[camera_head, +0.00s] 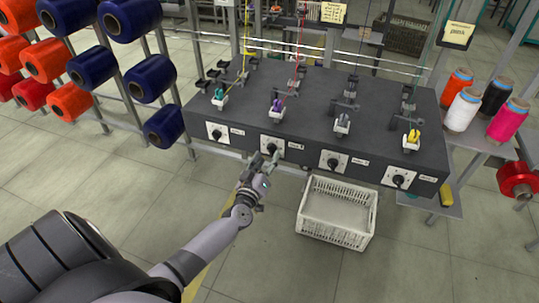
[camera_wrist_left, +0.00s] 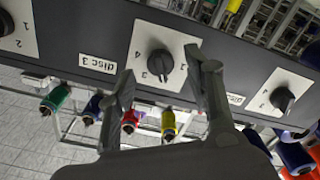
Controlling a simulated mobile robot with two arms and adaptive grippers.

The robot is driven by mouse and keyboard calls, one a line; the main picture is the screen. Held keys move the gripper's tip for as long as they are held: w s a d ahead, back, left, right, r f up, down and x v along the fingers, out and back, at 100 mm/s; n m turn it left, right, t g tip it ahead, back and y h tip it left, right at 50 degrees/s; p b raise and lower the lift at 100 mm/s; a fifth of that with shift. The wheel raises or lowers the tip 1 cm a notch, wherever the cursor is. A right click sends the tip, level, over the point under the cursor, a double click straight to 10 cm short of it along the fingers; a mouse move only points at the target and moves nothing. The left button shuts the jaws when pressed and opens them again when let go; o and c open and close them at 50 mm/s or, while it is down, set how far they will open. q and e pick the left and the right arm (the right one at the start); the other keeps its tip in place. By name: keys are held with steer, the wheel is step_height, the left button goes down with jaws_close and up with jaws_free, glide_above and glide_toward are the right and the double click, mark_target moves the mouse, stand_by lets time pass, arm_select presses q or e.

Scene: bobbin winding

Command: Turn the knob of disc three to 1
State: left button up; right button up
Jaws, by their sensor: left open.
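The disc three knob (camera_wrist_left: 160,63) is black on a white square plate, with an upside-down "disc 3" label (camera_wrist_left: 98,63) beside it in the left wrist view. In the head view this knob (camera_head: 272,148) is second from the left on the dark machine front (camera_head: 310,158). My left gripper (camera_head: 264,165) is open and empty in front of it. In the wrist view its fingers (camera_wrist_left: 163,75) stand either side of the knob, apart from it. Some dial numbers show; the right finger covers part of the plate. Which number the knob points to is unclear. My right gripper is out of view.
Other knobs sit along the front, one left (camera_head: 216,134) and two right (camera_head: 334,162). A white crate (camera_head: 338,238) stands on the floor below. A rack of blue and orange spools (camera_head: 110,72) is at the left, and a spool table (camera_head: 475,150) at the right.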

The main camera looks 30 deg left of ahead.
mark_target(271, 149)
arm_select(q)
steer(key=shift+x, duration=1.35)
steer(key=shift+d, duration=0.1)
jaws_close()
